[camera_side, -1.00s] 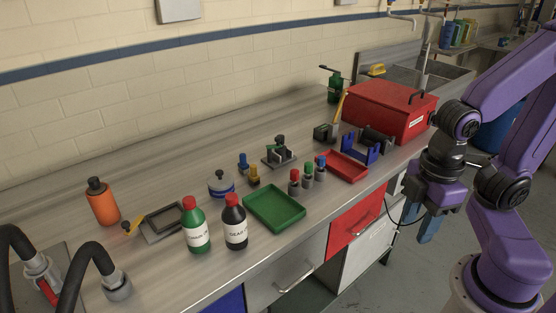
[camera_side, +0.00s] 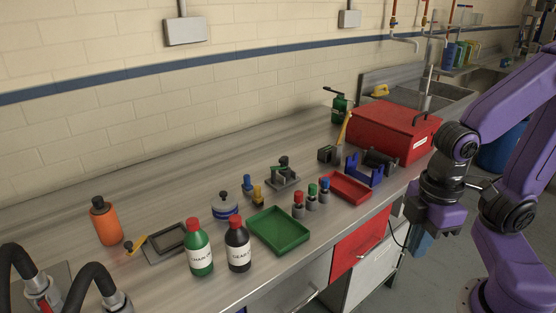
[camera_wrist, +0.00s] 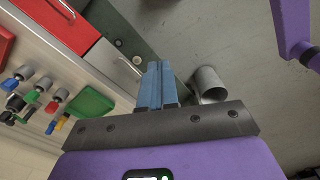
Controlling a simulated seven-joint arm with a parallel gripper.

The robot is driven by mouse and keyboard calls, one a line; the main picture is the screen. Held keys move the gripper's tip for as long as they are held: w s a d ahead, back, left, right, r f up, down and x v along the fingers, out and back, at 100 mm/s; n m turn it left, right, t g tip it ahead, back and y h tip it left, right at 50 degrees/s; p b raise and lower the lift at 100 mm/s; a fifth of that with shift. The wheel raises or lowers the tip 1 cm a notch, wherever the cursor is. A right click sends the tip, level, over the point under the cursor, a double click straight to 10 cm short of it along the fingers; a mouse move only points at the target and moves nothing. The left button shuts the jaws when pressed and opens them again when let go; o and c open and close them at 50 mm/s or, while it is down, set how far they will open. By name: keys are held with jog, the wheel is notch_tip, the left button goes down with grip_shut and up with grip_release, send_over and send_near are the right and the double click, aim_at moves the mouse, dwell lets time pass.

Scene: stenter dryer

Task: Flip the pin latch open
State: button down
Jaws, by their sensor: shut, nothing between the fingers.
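I cannot tell for certain which part is the pin latch. A small grey fixture (camera_side: 284,179) with a dark knob and a green part stands mid-bench. A yellow lever (camera_side: 137,243) sits beside a dark flat frame (camera_side: 170,243) at the left. My gripper, seen in the wrist view (camera_wrist: 158,68), has its blue fingers shut together and empty. In the side view it hangs off the bench's front edge at the right, with its fingers partly hidden, well away from both fixtures.
A green tray (camera_side: 278,247), a red tray (camera_side: 349,199) and a red box (camera_side: 382,129) stand on the bench. Two bottles, green (camera_side: 199,255) and black (camera_side: 238,253), stand near the front edge. A grey cylinder (camera_wrist: 208,82) shows beside my fingers over open floor.

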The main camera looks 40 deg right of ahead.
jog(key=w+a+r+m, duration=0.2)
jog(key=w+a, duration=0.1)
jog(key=w, duration=0.7)
jog(key=w+a+r+m+t+y, duration=0.1)
jog(key=w+a, duration=0.1)
jog(key=w, duration=0.8)
jog(key=w+a+r+m, duration=0.2)
jog(key=w+a, duration=0.1)
jog(key=w, duration=0.6)
jog(key=w+d+f+m+t, duration=0.1)
jog(key=w+d+m, duration=0.1)
jog(key=w+d, duration=0.7)
jog(key=w+d+m+t, duration=0.1)
jog(key=w+d+m, duration=0.1)
jog(key=w+d, duration=0.7)
jog(key=shift+w+f+t, duration=0.3)
jog(key=shift+w+f, duration=0.1)
jog(key=shift+w, duration=2.4)
jog(key=shift+f, duration=0.1)
